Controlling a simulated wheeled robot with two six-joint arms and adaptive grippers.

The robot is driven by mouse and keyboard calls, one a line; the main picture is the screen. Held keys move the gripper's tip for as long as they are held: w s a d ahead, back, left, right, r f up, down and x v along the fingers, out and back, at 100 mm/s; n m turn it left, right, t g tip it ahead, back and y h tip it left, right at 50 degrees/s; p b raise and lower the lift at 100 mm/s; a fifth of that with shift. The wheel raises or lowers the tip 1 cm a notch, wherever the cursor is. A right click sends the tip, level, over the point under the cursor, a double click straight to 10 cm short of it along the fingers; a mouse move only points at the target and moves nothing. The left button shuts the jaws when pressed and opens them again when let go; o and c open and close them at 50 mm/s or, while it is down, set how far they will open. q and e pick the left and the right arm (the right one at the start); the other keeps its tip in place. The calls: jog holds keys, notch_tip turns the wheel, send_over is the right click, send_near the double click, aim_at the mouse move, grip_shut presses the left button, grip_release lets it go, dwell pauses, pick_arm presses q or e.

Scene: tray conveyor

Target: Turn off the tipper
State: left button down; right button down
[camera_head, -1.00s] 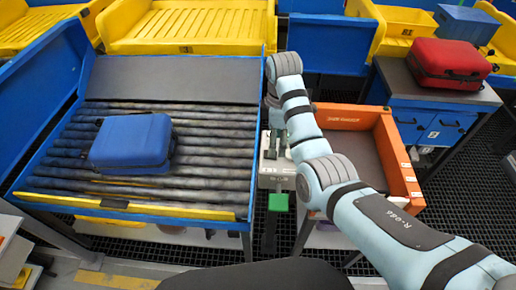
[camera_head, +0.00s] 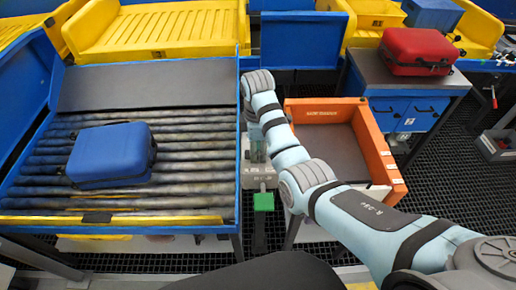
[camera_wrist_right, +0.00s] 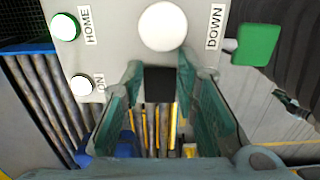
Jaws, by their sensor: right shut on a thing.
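The tipper's grey control box (camera_head: 259,172) stands between the roller conveyor and the orange bin, with a green part (camera_head: 263,201) below it. In the head view my right gripper (camera_head: 258,145) is at the box, partly hidden by my arm. My left gripper is out of view.
A blue suitcase (camera_head: 112,155) lies on the rollers of the blue-framed tipper (camera_head: 240,200) at left. An orange bin (camera_head: 385,150) is right of the box. A red suitcase (camera_head: 418,52) rests on a grey-topped blue cabinet (camera_head: 362,78). Yellow trays (camera_head: 170,30) line the back.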

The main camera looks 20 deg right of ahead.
jog(key=shift+a+r+g+h, duration=0.2)
jog(key=shift+a+g+h, duration=0.15)
jog(key=shift+h, duration=0.65)
jog(key=shift+w+a+h, duration=0.15)
jog(key=shift+h, duration=0.65)
jog(key=c, duration=1.2)
grip_release()
jog(key=shift+c, duration=0.2)
jog(key=shift+r, duration=0.1)
jog(key=v, duration=1.2)
jog(key=shift+w, duration=0.1)
jog(key=shift+a, duration=0.15)
